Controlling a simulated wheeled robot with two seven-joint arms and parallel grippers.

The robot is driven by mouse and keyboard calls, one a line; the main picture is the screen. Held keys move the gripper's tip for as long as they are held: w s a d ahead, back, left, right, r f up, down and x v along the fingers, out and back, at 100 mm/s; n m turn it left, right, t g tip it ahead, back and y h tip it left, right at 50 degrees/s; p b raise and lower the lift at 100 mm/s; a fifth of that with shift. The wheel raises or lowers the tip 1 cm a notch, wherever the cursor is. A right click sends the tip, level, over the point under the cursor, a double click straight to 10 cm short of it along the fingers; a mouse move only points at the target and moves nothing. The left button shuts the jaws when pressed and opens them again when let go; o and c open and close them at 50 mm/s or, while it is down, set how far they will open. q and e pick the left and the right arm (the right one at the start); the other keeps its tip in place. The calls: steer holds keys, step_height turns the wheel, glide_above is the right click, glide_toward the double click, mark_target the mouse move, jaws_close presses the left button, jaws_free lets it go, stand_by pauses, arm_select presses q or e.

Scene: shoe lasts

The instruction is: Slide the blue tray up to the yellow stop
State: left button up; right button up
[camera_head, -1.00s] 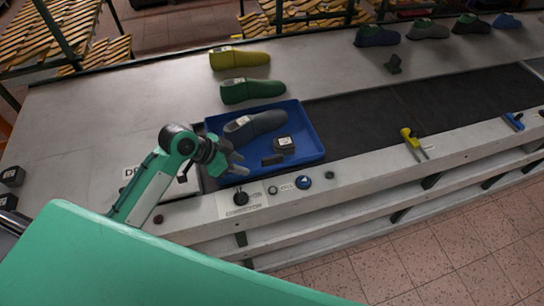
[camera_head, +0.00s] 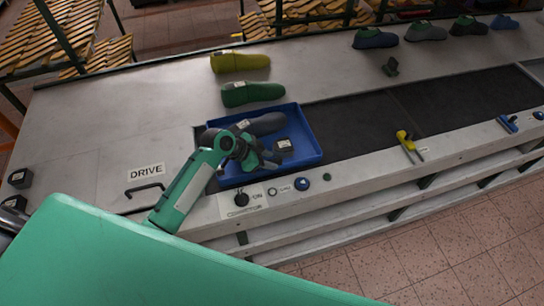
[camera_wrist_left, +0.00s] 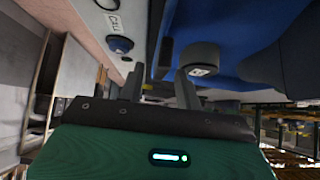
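The yellow stop (camera_head: 404,139) sits on the front rail, right of the tray with a stretch of bare belt between. My left gripper (camera_head: 270,161) is over the tray's front part, hiding some of it. In the left wrist view its two fingers (camera_wrist_left: 160,82) stand apart, near the tray's edge; contact is unclear. My right gripper is not in view.
A green last (camera_head: 252,94) and a yellow last (camera_head: 239,62) lie behind the tray. The front rail carries a black knob (camera_head: 241,198), a blue button (camera_head: 301,184) and a blue clamp-like piece (camera_head: 508,123). The belt (camera_head: 365,124) between tray and stop is clear.

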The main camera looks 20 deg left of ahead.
arm_select(q)
steer(key=shift+x, duration=0.95)
jaws_close()
steer(key=shift+w, duration=0.1)
